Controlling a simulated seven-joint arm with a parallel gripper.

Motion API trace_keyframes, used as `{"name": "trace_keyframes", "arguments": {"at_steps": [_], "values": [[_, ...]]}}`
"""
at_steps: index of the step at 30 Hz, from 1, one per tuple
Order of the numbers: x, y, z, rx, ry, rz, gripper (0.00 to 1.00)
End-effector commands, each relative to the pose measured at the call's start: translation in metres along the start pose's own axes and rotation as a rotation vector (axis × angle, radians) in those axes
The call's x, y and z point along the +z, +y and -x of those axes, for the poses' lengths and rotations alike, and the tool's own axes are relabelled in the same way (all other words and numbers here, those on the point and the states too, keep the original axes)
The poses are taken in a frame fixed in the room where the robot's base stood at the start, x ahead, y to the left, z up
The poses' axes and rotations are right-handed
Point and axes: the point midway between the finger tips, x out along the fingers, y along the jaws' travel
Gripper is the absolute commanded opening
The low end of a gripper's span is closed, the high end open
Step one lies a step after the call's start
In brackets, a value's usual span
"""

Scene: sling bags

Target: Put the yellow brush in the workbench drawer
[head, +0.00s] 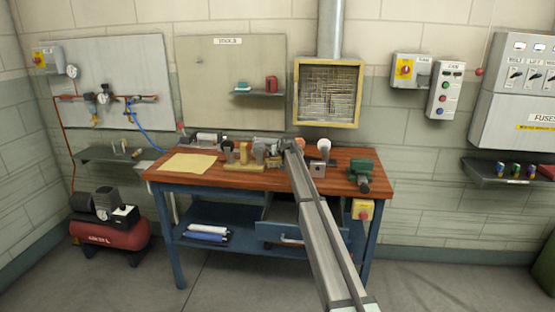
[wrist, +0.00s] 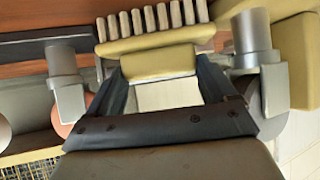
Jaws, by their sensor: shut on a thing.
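The yellow brush (wrist: 158,62) shows in the wrist view, with a row of pale bristle tufts along its far side. My gripper (wrist: 150,80) is shut on it, with a dark finger on either side of its body. In the head view my gripper (head: 285,148) is over the back middle of the workbench top, and I cannot make out the brush clearly there. Whether the brush touches the bench top I cannot tell. The workbench drawer (head: 290,238) stands open below the front edge, partly hidden behind my arm.
Grey metal fittings (wrist: 65,80) flank my gripper closely. A yellowish block (head: 241,157) stands to its left, a white-topped item (head: 323,147) to its right. A green vise (head: 363,175) is at the right end. A tan sheet (head: 188,163) lies at the left.

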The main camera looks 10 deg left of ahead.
Motion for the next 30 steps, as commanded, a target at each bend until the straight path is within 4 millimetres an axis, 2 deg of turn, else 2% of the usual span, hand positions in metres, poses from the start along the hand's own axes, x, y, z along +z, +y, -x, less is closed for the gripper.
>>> {"name": "trace_keyframes", "arguments": {"at_steps": [8,13,30], "values": [[-0.011,0.000,0.007,0.000,0.001,0.000,0.46],[-0.030,0.000,0.020,0.000,0.001,0.000,0.46],[0.052,0.000,0.137,0.001,0.000,-0.001,0.46]]}}
